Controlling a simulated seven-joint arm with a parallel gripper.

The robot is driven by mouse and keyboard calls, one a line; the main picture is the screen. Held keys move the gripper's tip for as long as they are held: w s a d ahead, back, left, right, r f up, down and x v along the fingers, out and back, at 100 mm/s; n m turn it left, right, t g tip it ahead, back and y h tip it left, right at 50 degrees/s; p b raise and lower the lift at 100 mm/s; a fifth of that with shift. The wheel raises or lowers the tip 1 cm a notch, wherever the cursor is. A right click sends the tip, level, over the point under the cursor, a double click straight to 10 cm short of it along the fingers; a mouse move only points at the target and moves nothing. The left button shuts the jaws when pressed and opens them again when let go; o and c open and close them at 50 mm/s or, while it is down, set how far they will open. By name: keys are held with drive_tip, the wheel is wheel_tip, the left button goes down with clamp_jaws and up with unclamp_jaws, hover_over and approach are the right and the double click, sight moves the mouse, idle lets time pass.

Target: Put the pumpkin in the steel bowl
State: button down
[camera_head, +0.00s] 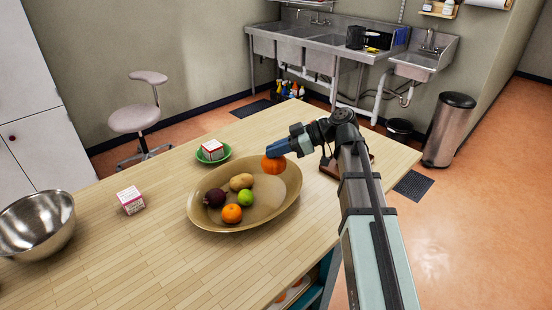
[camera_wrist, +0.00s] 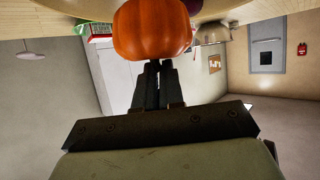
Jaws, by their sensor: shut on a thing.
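The orange pumpkin (camera_head: 274,164) is at my gripper's tip, over the right rear side of the wide brown bowl. In the wrist view the pumpkin (camera_wrist: 152,29) fills the space at the fingertips. My gripper (camera_wrist: 152,66) is shut on it; in the head view my gripper (camera_head: 279,153) reaches in from the right. I cannot tell whether the pumpkin touches the brown bowl. The steel bowl (camera_head: 37,226) stands at the table's left end, partly cut off by the picture edge, and its visible inside is empty.
The brown bowl (camera_head: 205,216) holds a potato, a lime, an orange and a dark purple item. A small carton (camera_head: 131,200) stands between it and the steel bowl. Another carton (camera_head: 212,149) sits in a green dish (camera_head: 227,154) behind. The wooden table's (camera_head: 150,262) front left is clear.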

drive_tip(key=shift+r, duration=0.3)
wheel_tip(320, 180, up, 13)
drive_tip(key=s+a+f+n+t+h, duration=0.1)
drive_tip(key=a+f+t+h, duration=0.15)
drive_tip(key=a, duration=0.95)
drive_tip(key=s+a+f+n+t+h, duration=0.1)
drive_tip(key=s+a+f+h, duration=0.15)
drive_tip(key=a, duration=0.85)
drive_tip(key=a+f+n+t+h, duration=0.1)
drive_tip(key=a+f+n+h, duration=0.15)
drive_tip(key=a, duration=0.95)
drive_tip(key=s+a+r+n+t+h, duration=0.1)
drive_tip(key=s+a+r+t+h, duration=0.15)
drive_tip(key=s+a, duration=1.05)
drive_tip(key=s+a+r+n+t+h, duration=0.15)
drive_tip(key=s+a+r, duration=0.25)
drive_tip(key=s+a, duration=0.95)
wheel_tip(320, 180, down, 16)
drive_tip(key=w+a, duration=0.2)
drive_tip(key=shift+w+a+r+t, duration=0.15)
drive_tip(key=shift+w+t, duration=0.05)
drive_tip(key=shift+t, duration=0.25)
